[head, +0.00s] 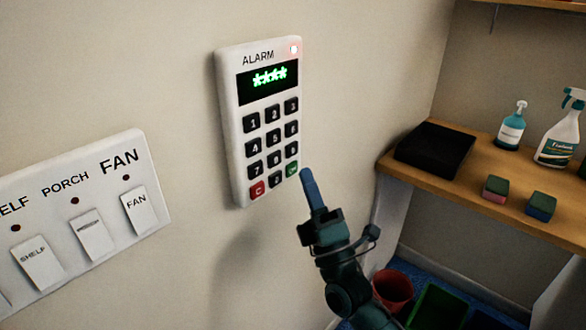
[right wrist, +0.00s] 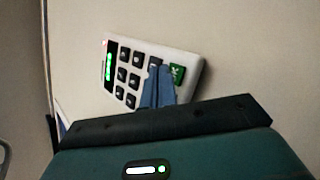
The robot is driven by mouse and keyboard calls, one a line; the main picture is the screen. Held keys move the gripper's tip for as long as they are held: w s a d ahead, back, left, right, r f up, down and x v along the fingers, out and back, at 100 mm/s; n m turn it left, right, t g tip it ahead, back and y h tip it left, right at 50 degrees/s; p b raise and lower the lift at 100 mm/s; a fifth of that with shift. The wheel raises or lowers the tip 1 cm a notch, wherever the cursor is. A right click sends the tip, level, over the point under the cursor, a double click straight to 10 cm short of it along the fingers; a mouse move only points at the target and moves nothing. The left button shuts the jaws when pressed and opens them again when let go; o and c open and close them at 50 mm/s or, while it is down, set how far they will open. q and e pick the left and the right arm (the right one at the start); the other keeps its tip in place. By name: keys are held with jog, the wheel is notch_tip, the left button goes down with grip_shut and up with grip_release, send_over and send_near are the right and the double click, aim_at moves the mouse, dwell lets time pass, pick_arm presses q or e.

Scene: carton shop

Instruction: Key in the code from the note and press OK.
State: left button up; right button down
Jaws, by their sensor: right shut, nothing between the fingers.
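The white alarm keypad (head: 235,145) is fixed to the wall in the head view. Its display (head: 268,81) shows several green asterisks, and a red light (head: 294,49) glows at its top right. The red C key (head: 258,190) is at bottom left and the green OK key (head: 291,169) at bottom right. My right gripper (head: 307,175) is shut and empty, its blue fingertips just right of the green key; I cannot tell if they touch the keypad. In the right wrist view the fingertips (right wrist: 160,75) are close to the green key (right wrist: 176,74). The note is not in view. My left gripper is not in view.
A switch panel (head: 150,158) labelled SHELF, PORCH and FAN is on the wall to the left. A wooden shelf (head: 480,180) at right holds a black tray (head: 434,150), bottles and sponges. A red bucket (head: 392,288) stands below.

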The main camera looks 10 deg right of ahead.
jog(key=shift+w+a, duration=0.1)
dwell(0.7)
jog(key=shift+w+a, duration=0.15)
jog(key=shift+w, duration=0.1)
jog(key=shift+w+a, duration=0.25)
jog(key=shift+w, duration=0.05)
dwell(0.7)
jog(key=shift+s, duration=0.1)
jog(key=shift+s+d+p, duration=0.5)
jog(key=shift+s, duration=0.05)
dwell(0.3)
jog(key=s+d+p, duration=0.1)
jog(key=s, duration=0.1)
jog(key=s+d+p, duration=0.1)
jog(key=s+d, duration=0.1)
dwell(0.4)
